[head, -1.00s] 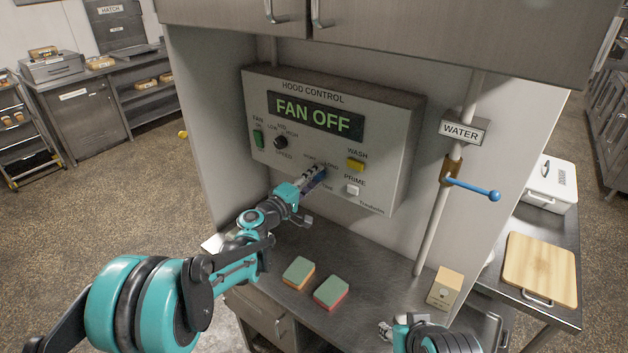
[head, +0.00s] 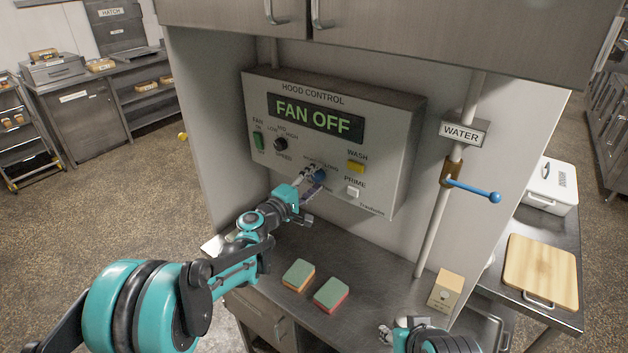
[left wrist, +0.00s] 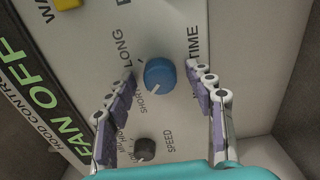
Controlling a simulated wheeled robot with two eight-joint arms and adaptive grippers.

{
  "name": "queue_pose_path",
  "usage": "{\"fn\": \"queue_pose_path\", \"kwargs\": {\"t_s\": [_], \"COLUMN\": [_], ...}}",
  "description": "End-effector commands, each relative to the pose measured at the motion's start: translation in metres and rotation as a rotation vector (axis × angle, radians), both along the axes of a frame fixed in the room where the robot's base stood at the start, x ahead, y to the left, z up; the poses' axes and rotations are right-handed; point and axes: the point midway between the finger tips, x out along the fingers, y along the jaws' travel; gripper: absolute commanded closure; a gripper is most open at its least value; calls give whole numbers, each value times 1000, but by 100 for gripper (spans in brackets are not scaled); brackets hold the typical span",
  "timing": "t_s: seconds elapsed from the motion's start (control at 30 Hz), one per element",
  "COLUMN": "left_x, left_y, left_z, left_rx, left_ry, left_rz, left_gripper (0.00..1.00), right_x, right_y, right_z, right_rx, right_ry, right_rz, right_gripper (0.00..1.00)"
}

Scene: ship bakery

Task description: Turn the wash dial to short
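The blue wash dial (head: 320,175) is on the lower part of the hood control panel (head: 285,105). In the left wrist view the dial (left wrist: 160,75) shows whole, and its white mark points down-left, toward the SHORT label. The LONG label is further up-left and TIME is to the right. My left gripper (head: 310,180) is in front of the dial. Its fingers (left wrist: 160,80) are spread on either side of the dial with visible gaps, holding nothing. My right gripper (head: 386,328) is low over the counter, mostly hidden by its own arm.
A blue-handled water lever (head: 475,190) juts out at right. Two sponges (head: 299,275) lie on the counter.

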Motion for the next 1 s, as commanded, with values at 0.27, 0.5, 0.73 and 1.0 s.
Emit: {"fn": "queue_pose_path", "kwargs": {"t_s": [0.27,0.5,0.73,1.0], "left_x": [-1,-27,-68,-95], "left_y": [1,20,50,69], "left_z": [0,0,0,0], "left_rx": [1,1,1,1], "left_ry": [-1,-1,-1,-1], "left_rz": [0,2,2,1], "left_gripper": [44,44,44,44], "right_x": [0,0,0,0], "right_y": [0,0,0,0], "right_z": [0,0,0,0], "right_rx": [0,0,0,0], "right_ry": [0,0,0,0], "right_rz": [0,0,0,0], "right_gripper": [60,60,60,60]}}
